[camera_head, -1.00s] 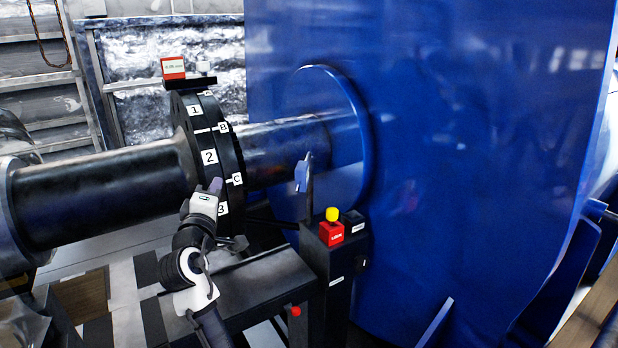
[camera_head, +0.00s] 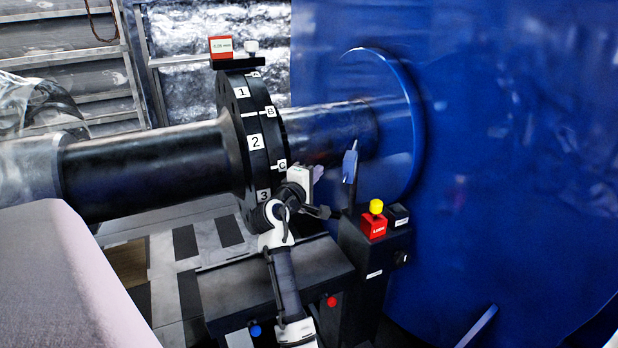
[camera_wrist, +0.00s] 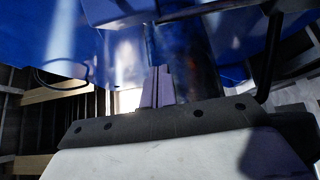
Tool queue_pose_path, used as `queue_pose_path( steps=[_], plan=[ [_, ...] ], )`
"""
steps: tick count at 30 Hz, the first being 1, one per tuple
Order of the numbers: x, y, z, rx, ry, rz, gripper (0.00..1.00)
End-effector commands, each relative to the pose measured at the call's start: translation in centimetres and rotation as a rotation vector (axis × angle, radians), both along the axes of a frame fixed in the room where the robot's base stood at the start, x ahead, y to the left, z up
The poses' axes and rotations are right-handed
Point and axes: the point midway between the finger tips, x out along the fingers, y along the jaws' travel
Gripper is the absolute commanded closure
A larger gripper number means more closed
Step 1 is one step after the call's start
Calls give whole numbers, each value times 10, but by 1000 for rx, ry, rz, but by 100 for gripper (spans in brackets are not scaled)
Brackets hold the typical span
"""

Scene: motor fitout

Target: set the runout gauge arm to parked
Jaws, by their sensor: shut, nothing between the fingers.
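The red readout box (camera_head: 221,46) with a small millimetre figure sits on a black bracket on top of the dark flange. A thin upright arm with a blue, paddle-like tip (camera_head: 349,166) rises from the black pedestal (camera_head: 374,262) right of the flange. I cannot tell for certain which part is the runout gauge arm. My gripper (camera_head: 316,173) is shut and empty, just right of the flange's lower edge and left of the blue-tipped arm, apparently apart from it. In the wrist view the purple fingers (camera_wrist: 157,87) are together, with a blue block (camera_wrist: 112,11) above them.
The flange (camera_head: 257,135) carries number and letter labels on the black shaft (camera_head: 150,168). A huge blue housing (camera_head: 500,140) fills the right. A red box (camera_head: 373,227) with a yellow button tops the pedestal. A dark bent rod (camera_wrist: 270,60) shows right of the fingers.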

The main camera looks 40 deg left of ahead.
Motion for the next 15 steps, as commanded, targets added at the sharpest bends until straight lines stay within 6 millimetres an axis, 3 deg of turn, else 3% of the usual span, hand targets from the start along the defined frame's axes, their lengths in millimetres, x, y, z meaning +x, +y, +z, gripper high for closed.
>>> queue_pose_path(
  steps=[4, 9, 15],
  plan=[
    [29, 7, 3, -1, 1, -2, 100],
    [40, -17, 2, 0, 1, -1, 100],
    [45, -28, 1, 2, 0, 0, 100]
  ],
)
